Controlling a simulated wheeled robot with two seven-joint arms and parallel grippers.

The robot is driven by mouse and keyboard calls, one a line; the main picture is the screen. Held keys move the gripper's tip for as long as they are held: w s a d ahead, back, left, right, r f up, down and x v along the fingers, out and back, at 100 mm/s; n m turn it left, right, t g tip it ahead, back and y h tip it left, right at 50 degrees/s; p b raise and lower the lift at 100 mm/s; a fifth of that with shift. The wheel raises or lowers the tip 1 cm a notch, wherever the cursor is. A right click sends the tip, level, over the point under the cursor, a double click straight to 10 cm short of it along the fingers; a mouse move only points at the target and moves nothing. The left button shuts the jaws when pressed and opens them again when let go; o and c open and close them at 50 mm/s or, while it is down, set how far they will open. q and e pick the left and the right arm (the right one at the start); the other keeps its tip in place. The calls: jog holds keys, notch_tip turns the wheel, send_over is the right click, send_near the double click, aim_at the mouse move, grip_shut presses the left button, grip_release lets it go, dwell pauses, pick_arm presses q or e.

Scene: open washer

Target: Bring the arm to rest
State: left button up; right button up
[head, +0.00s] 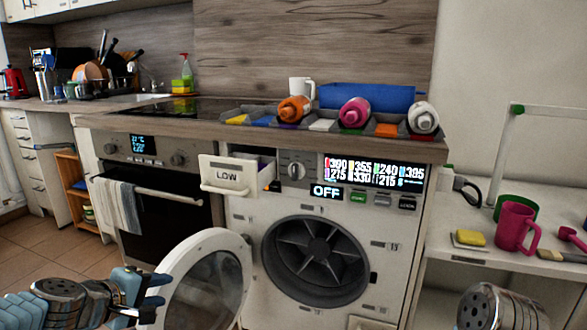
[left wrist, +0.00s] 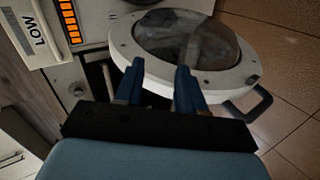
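The washer (head: 370,225) stands under the counter with its round door (head: 205,285) swung open to the left. Its detergent drawer (head: 222,176), marked LOW, is pulled out. The display reads OFF. My left gripper (head: 155,292) is in front of the open door, at its left side. In the left wrist view its two blue fingers (left wrist: 158,82) are apart with nothing between them, and the door (left wrist: 185,50) lies beyond the tips. Part of my right arm shows at the bottom right, but its fingers are not visible.
An oven (head: 160,185) with a towel stands left of the washer. Bottles (head: 354,112) and a blue bin (head: 366,97) are on the counter (head: 250,130). A shelf at the right holds a pink mug (head: 516,228) and a yellow sponge (head: 469,238). Tiled floor is free at the left.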

pick_arm(q)
jog(key=s+d+f+m+g+y+p, duration=0.1)
jog(key=d+f+m+g, duration=0.15)
jog(key=f, duration=0.85)
jog(key=s+d+f+m+g+p, duration=0.1)
jog(key=s+d+f+m+g, duration=0.15)
jog(key=f, duration=0.95)
jog(key=s+d+f+m+g+p, duration=0.1)
jog(key=s+d+f+m+g, duration=0.1)
jog(key=s+d+f, duration=0.3)
jog(key=s+d+f+m+g+h, duration=0.1)
jog(key=s+d+f+m+g, duration=0.2)
jog(key=s+f, duration=0.6)
jog(key=d+f, duration=0.1)
jog(key=d, duration=0.1)
jog(key=shift+d+f+m+p, duration=0.15)
jog(key=shift+d+m+p, duration=0.15)
jog(key=shift+m+p, duration=0.1)
